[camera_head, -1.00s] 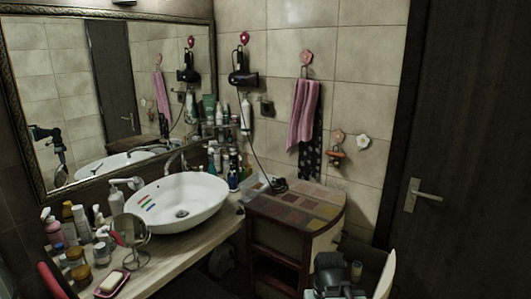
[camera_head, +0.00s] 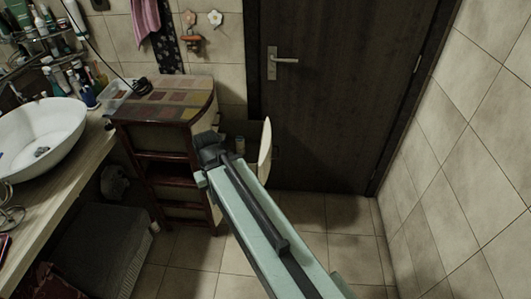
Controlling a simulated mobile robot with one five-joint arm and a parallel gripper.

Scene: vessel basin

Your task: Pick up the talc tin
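My arm reaches from the bottom right up to the middle in the head view. My gripper (camera_head: 208,150) is at its far end, beside the wooden cabinet. Its fingers are too dark and too hidden by the arm to tell open from shut. I see no clear talc tin elsewhere in this view.
A wooden cabinet with a patchwork top (camera_head: 165,102) stands left of my gripper. A raised white lid-like panel (camera_head: 265,150) is at its right. The washbasin (camera_head: 40,135) is on the counter at left. The dark door (camera_head: 335,100) is behind. Tiled floor (camera_head: 345,250) is open at lower right.

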